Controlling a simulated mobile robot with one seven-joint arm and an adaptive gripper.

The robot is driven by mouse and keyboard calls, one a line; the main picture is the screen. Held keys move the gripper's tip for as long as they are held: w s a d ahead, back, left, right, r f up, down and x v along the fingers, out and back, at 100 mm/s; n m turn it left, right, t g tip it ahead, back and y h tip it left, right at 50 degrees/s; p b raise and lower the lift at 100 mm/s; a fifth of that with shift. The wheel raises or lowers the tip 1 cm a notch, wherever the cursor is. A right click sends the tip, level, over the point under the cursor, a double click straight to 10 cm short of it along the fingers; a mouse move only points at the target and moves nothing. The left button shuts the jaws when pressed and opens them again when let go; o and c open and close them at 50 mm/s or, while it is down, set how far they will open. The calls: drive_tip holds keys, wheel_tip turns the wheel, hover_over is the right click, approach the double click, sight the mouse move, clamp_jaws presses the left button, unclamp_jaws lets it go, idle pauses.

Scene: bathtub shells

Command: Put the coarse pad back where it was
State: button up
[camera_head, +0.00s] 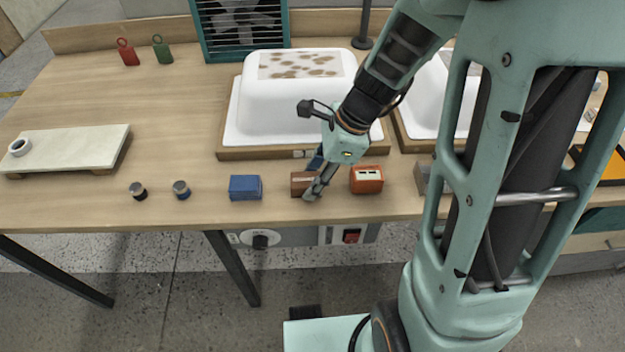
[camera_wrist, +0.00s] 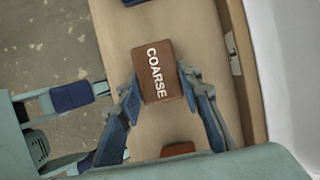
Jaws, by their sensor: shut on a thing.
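The coarse pad is a brown block (camera_wrist: 157,72) with COARSE in white letters in the wrist view. In the head view the brown pad (camera_head: 302,182) is at the front edge of the table, partly hidden by my gripper. My gripper (camera_wrist: 163,95) is shut on the coarse pad, with one blue finger on each side of its near end. In the head view my gripper (camera_head: 312,185) reaches down to the pad between a blue block and an orange block. I cannot tell whether the pad touches the table.
The blue block (camera_head: 245,188) is left of the pad, and the orange block (camera_head: 366,180) is close on its right. A white tub shell (camera_head: 290,105) on a wooden base (camera_head: 230,154) stands behind. The left table is mostly clear.

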drive_tip(key=shift+f, duration=0.2)
drive_tip(key=o, duration=1.1)
drive_tip(key=shift+r, duration=0.1)
drive_tip(key=p+v, duration=0.2)
drive_tip(key=v, duration=1)
drive_tip(key=shift+p, duration=0.4)
drive_tip(key=shift+r, duration=0.1)
